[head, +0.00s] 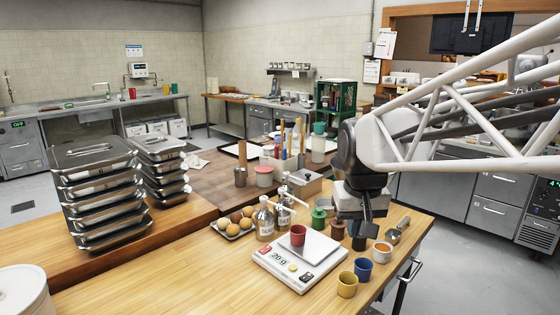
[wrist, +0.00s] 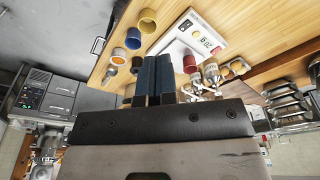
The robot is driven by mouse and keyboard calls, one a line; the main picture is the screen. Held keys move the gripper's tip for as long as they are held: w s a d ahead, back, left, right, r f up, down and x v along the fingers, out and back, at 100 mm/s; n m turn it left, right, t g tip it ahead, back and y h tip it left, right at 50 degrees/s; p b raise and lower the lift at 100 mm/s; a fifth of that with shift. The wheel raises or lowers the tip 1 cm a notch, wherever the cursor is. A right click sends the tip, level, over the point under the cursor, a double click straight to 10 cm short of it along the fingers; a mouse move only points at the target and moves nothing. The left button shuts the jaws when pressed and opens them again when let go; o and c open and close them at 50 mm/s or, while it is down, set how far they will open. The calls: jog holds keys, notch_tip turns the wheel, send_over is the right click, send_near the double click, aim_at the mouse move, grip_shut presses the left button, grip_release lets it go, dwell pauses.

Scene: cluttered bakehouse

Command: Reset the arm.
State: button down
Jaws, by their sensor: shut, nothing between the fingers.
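My gripper (head: 366,212) is at the end of my arm, over the right part of the wooden worktop, pointing down. In the wrist view its two dark fingers (wrist: 153,78) are together with nothing between them. They hang close to several small cups, but I cannot tell the exact height above them. A white scale (head: 300,262) reading about 20 g carries a red cup (head: 298,235), left of the gripper.
A yellow cup (head: 347,284), blue cup (head: 363,269) and orange-filled cup (head: 382,252) stand near the front right edge. The aisle at right is clear.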

jog(key=s+d+f, duration=0.1)
jog(key=s+f, duration=0.3)
jog(key=s, duration=0.5)
jog(key=s+d+f, duration=0.2)
jog(key=s+f, duration=0.1)
jog(key=s, duration=0.6)
jog(key=shift+d+f+m+t, duration=0.3)
jog(key=shift+f+m+t, duration=0.05)
jog(key=shift+m+t, duration=0.05)
jog(key=shift+r, duration=0.1)
dwell(1.0)
